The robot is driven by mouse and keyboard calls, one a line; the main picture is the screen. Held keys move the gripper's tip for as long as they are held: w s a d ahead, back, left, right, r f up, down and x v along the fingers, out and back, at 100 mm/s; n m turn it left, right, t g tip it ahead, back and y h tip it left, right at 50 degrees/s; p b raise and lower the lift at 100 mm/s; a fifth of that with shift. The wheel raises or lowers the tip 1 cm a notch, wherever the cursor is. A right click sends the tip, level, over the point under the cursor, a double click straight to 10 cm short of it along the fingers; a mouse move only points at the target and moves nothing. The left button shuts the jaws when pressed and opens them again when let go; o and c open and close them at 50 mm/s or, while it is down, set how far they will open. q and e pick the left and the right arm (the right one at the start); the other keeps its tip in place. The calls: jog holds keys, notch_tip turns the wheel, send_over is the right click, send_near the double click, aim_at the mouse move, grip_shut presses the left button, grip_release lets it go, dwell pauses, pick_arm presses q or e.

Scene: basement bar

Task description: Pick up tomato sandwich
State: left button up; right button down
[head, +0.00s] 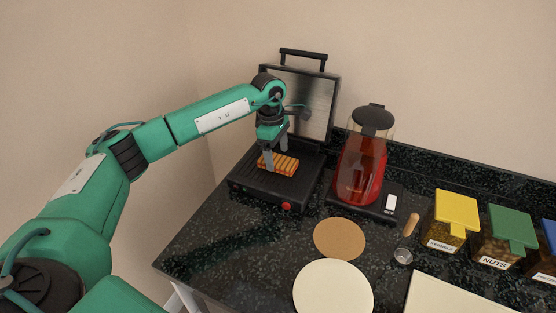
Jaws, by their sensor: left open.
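The tomato sandwich (285,165), toasted orange-brown with grill lines, lies on the lower plate of the black sandwich press (262,190). The press lid (312,100) stands open behind it. My left gripper (275,158) points down from above at the sandwich, with its grey fingers apart. One finger is at the sandwich's near left side and the other is toward its far side. I cannot tell whether they touch it. My right gripper is not in view.
Right of the press stands a kettle (362,165) with red liquid. In front lie a round brown mat (340,238) and a cream plate (333,288). Yellow-lidded (457,210) and green-lidded (512,228) containers stand at right. The counter's left front (215,245) is clear.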

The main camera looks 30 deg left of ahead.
pick_arm(q)
notch_tip(320, 180, down, 2)
jog(key=shift+d+f, duration=0.1)
jog(key=c, duration=1.2)
jog(key=shift+o, duration=0.2)
jog(key=shift+r, duration=0.25)
jog(key=shift+c, duration=0.2)
